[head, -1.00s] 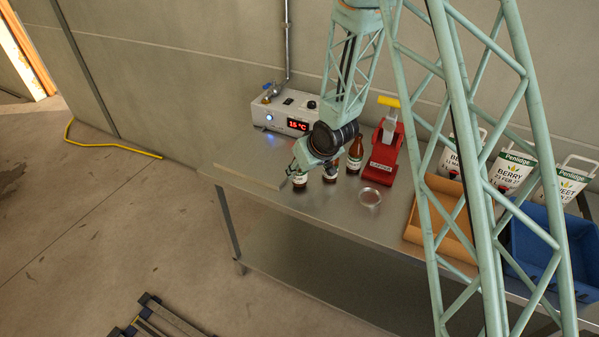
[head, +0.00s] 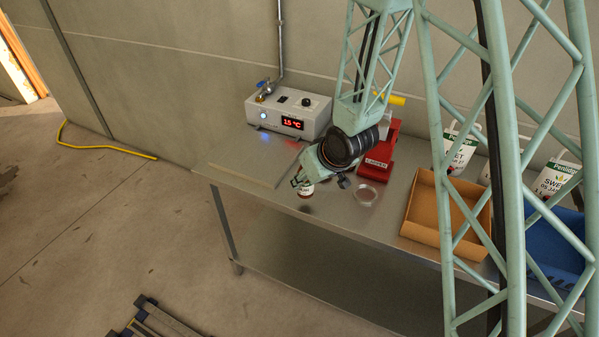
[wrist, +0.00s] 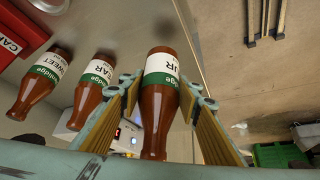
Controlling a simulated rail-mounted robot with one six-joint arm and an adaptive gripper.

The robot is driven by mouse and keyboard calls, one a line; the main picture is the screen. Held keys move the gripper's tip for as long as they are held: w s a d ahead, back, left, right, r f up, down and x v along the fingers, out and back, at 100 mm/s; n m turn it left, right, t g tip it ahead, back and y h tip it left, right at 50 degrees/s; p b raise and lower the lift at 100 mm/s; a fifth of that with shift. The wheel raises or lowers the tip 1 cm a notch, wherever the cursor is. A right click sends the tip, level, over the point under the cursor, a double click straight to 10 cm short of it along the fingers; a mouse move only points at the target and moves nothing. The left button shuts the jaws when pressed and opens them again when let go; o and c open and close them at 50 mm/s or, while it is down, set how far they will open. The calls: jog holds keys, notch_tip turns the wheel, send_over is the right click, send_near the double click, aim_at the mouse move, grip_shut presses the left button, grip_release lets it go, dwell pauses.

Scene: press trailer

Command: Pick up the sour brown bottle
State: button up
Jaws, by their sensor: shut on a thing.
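The sour brown bottle (wrist: 157,110) is between my gripper's two fingers (wrist: 160,112) in the wrist view. Its white and green label shows the letters "UR". My gripper is shut on it. In the head view my gripper (head: 302,181) is low over the steel bench, and the lower part of the bottle (head: 306,192) shows under it; the rest is hidden by the gripper.
The steel bench (head: 240,165) carries a grey box with a red display (head: 290,115), a red capper (head: 385,155), a clear round dish (head: 366,194) and an orange-brown tray (head: 420,215). A blue bin (head: 550,255) and labelled pouches (head: 550,178) are at the right.

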jog(key=s+d, duration=0.2)
jog(key=s, duration=0.3)
jog(key=shift+s+d+r+b, duration=0.15)
jog(key=shift+s+r+b, duration=0.15)
jog(key=shift+s, duration=0.05)
